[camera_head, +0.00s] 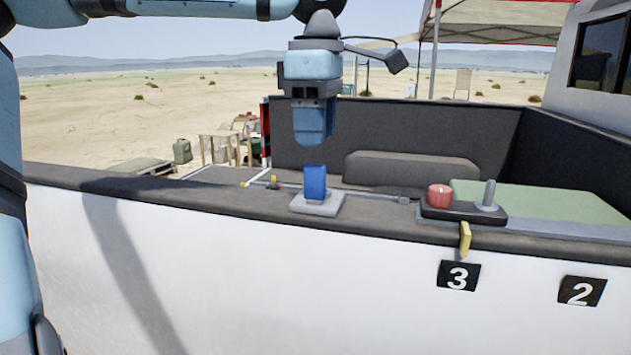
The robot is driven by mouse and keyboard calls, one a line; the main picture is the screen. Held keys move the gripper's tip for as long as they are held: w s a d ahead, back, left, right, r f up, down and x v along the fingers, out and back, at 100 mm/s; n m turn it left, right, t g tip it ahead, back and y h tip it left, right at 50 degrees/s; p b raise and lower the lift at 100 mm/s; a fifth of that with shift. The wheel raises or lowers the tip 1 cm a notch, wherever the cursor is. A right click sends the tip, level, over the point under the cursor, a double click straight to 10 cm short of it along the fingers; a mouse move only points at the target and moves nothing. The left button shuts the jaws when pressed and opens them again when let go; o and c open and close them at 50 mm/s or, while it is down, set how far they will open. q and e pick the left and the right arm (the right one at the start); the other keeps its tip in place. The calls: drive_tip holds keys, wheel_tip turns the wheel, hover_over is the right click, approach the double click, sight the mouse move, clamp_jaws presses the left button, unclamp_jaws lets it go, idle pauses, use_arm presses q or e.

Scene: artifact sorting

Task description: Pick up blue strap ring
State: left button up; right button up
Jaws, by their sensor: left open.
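The blue strap ring (315,182) stands upright on a pale square base (317,206) on the dark top edge of the white vehicle side. From this angle it looks like a flat blue block, and no opening shows in it. My left gripper (314,138) hangs pointing down right above the ring, with a small gap between them. It is open and empty, with its fingers lined up one behind the other. My right gripper is not in view.
A thin rod (365,194) runs along the ledge behind the base. A dark holder (463,211) with a red cylinder (439,195) and a grey peg (488,194) stands to the right. A yellow tag (465,238) hangs below it.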

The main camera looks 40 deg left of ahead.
sight(314, 165)
use_arm(q)
drive_tip(key=shift+f, duration=0.35)
drive_tip(key=f, duration=0.1)
drive_tip(key=f+p, duration=0.1)
drive_tip(key=f, duration=0.1)
drive_tip(key=f+p, duration=0.1)
drive_tip(key=shift+s+d+f, duration=0.2)
drive_tip(key=shift+s+f, duration=0.15)
drive_tip(key=shift+w+f, duration=0.1)
drive_tip(key=shift+f, duration=0.2)
drive_tip(key=shift+c, duration=0.9)
clamp_jaws()
